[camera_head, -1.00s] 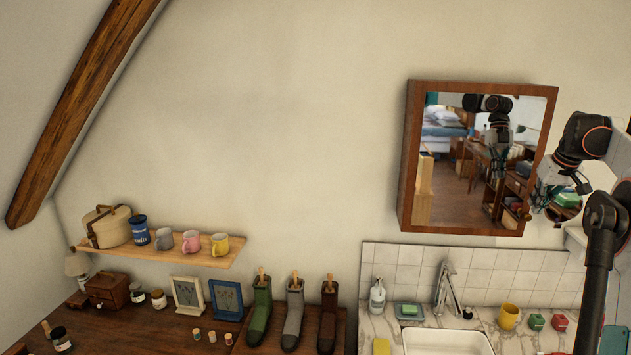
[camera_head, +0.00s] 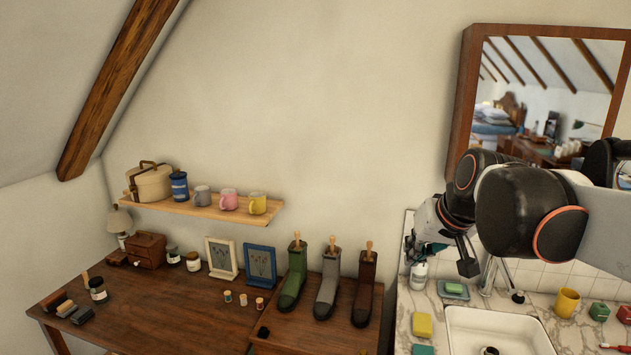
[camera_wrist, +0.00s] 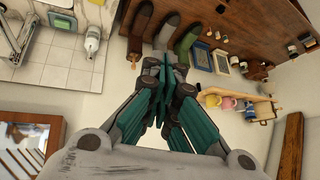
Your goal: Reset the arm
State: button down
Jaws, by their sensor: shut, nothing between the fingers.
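My gripper (camera_head: 462,262) hangs from my arm at the right of the head view, in front of the tiled wall and left of the mirror's lower part. In the wrist view its teal fingers (camera_wrist: 162,90) are together, with nothing between them. My arm is bent and reaches in from the right edge, covering part of the mirror cabinet (camera_head: 464,100). The gripper appears apart from the soap dispenser (camera_head: 418,275) behind it, though the gap is hard to judge.
A sink (camera_head: 500,330) stands at the lower right with a yellow mug (camera_head: 567,302) beside it. Several boots (camera_head: 328,285) stand on the wooden desk (camera_head: 175,320). A wall shelf (camera_head: 200,209) holds mugs and a round box. The wall left of the mirror is clear.

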jog(key=s+f+h+b, duration=0.1)
jog(key=s+f+b, duration=0.7)
jog(key=s+f, duration=1)
notch_tip(320, 180, down, 2)
jog(key=shift+s+d+f+h+b, duration=0.1)
jog(key=shift+s+d+h+b, duration=0.2)
jog(key=shift+s+h+b, duration=0.1)
